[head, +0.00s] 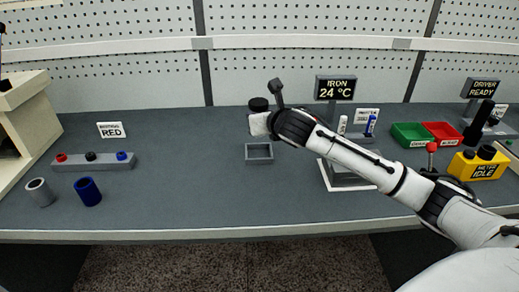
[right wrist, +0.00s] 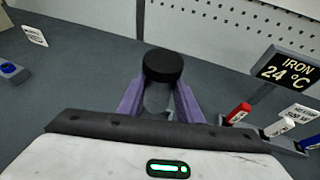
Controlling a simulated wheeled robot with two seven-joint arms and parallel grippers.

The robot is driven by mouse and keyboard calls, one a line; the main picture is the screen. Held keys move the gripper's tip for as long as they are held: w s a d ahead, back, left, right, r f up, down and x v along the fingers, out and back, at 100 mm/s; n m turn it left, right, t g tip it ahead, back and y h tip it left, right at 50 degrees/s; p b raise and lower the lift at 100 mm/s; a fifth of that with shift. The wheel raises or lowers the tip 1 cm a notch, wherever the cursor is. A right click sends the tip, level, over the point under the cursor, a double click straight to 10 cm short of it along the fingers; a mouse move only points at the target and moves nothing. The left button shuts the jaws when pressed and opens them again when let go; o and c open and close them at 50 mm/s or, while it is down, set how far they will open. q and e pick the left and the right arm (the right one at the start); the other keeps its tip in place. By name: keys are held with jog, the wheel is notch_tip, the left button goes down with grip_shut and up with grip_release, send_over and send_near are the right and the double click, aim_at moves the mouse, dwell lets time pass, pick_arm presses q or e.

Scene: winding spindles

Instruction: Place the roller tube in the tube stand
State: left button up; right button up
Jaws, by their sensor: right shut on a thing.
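My right gripper (head: 260,122) is held above the middle of the bench, its fingers mostly hidden in the head view. In the right wrist view the purple fingers (right wrist: 159,100) are shut on a grey cylinder with a black top (right wrist: 163,66), apparently the roller tube. Its black top (head: 259,103) shows above the hand in the head view. A grey open square frame (head: 259,158), perhaps the tube stand, sits on the bench just nearer than the hand. My left gripper is not in view.
At left are a grey tube (head: 40,192), a blue tube (head: 88,191) and a bar with red, black and blue knobs (head: 95,163). An iron station (head: 335,90), green bin (head: 412,134), red bin (head: 443,133) and yellow box (head: 478,165) stand at right. The front centre is clear.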

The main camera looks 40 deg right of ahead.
notch_tip(320, 180, down, 8)
jog(key=shift+f+b, duration=0.1)
jog(key=shift+b, duration=0.25)
jog(key=o, duration=1.2)
jog(key=shift+f, duration=0.15)
jog(key=v, duration=1.2)
jog(key=shift+a, duration=0.1)
